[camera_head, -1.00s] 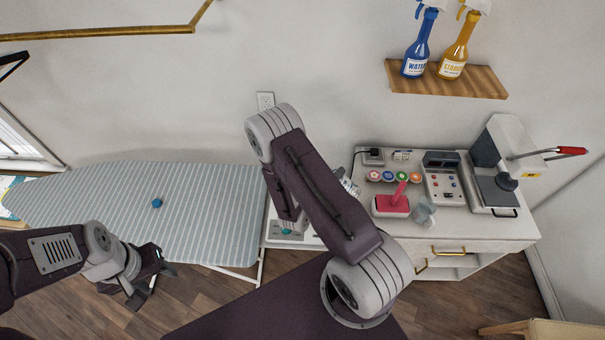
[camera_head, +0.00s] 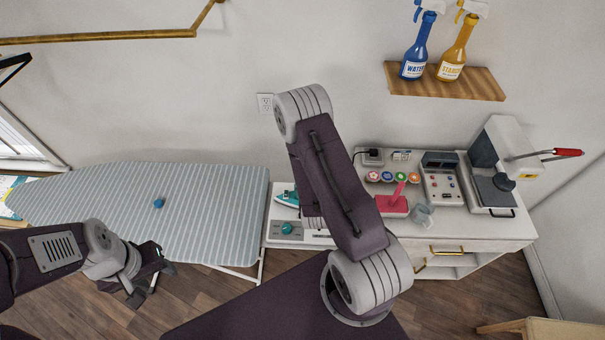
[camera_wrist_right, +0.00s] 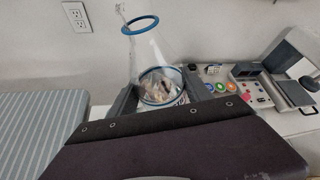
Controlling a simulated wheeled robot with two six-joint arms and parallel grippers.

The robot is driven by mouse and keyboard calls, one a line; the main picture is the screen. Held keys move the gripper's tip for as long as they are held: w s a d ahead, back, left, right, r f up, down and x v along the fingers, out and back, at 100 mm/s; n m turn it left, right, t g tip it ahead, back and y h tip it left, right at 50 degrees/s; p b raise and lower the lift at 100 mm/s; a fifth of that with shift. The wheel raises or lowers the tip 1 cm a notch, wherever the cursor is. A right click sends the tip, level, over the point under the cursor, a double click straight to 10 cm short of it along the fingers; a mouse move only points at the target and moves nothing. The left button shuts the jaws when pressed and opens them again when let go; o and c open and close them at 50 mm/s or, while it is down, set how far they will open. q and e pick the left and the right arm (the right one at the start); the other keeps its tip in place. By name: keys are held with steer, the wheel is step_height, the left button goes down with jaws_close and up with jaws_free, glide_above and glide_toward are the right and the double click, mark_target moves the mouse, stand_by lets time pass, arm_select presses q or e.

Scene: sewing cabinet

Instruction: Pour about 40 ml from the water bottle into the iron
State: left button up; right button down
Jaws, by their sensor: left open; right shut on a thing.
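My right gripper (camera_wrist_right: 160,94) is shut on a clear vessel with blue rings (camera_wrist_right: 148,48), seen in the right wrist view; its shape suggests a bottle. In the head view my right arm hides this gripper and the vessel. A teal and white iron (camera_head: 287,198) rests at the left end of the white cabinet, partly hidden by my right arm. A blue spray bottle labelled WATER (camera_head: 416,52) stands upright on the wall shelf. My left gripper (camera_head: 150,280) is open and empty, low at the front of the ironing board.
A striped ironing board (camera_head: 200,210) stands left of the cabinet. The cabinet top (camera_head: 445,222) holds a red-pink tool (camera_head: 394,204), a small clear cup (camera_head: 423,214), a control box (camera_head: 442,180) and a heat press (camera_head: 492,187). A yellow bottle (camera_head: 457,50) shares the shelf.

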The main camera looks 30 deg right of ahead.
arm_select(q)
steer(key=shift+r+p, duration=1.25)
steer(key=shift+r, duration=0.65)
arm_select(e)
steer(key=shift+w+d+r+m+t+y, duration=0.15)
steer(key=shift+r+m+t+y, duration=0.35)
steer(key=shift+r+m+t, duration=0.55)
